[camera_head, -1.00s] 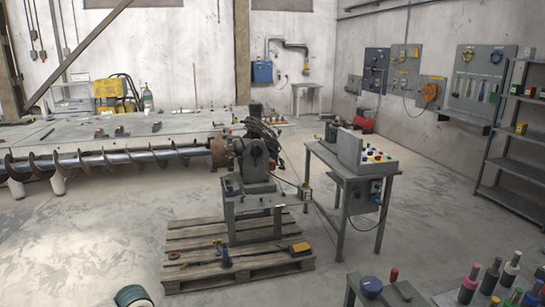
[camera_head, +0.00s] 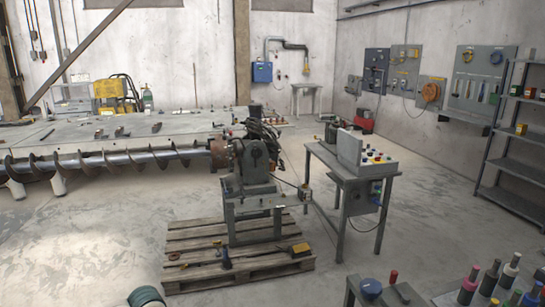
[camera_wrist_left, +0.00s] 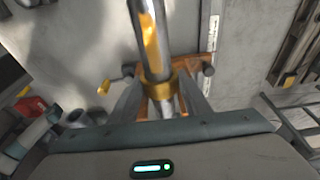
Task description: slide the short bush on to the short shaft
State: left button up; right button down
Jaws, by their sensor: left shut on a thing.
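In the left wrist view, my left gripper (camera_wrist_left: 163,100) has its two fingers closed on a brass-coloured bush (camera_wrist_left: 180,86). A shiny metal shaft (camera_wrist_left: 152,42) with an amber reflection runs up from the bush. A short bright length also shows between the fingers. The bush and shaft line up in this view, but I cannot tell whether the bush is around the shaft or only in front of it. The fingers hide the bush's sides. Neither gripper can be made out clearly in the head view.
An orange-brown piece (camera_wrist_left: 203,60) lies behind the fingers. In the head view, the auger (camera_head: 110,160) meets the grey positioner (camera_head: 252,165) above a wooden pallet (camera_head: 190,235). A control table (camera_head: 345,172) stands to its right. Coloured handles (camera_head: 500,280) fill the lower right.

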pick_arm(q)
jog(key=shift+w+d, duration=0.2)
jog(key=shift+d, duration=0.55)
jog(key=o, duration=1.2)
jog(key=shift+a+r, duration=0.15)
jog(key=shift+r, duration=0.3)
jog(key=b+v, duration=0.4)
jog(key=v, duration=1.2)
jog(key=shift+r+b, duration=0.3)
jog(key=shift+b, duration=0.05)
jog(key=shift+s+f, duration=0.1)
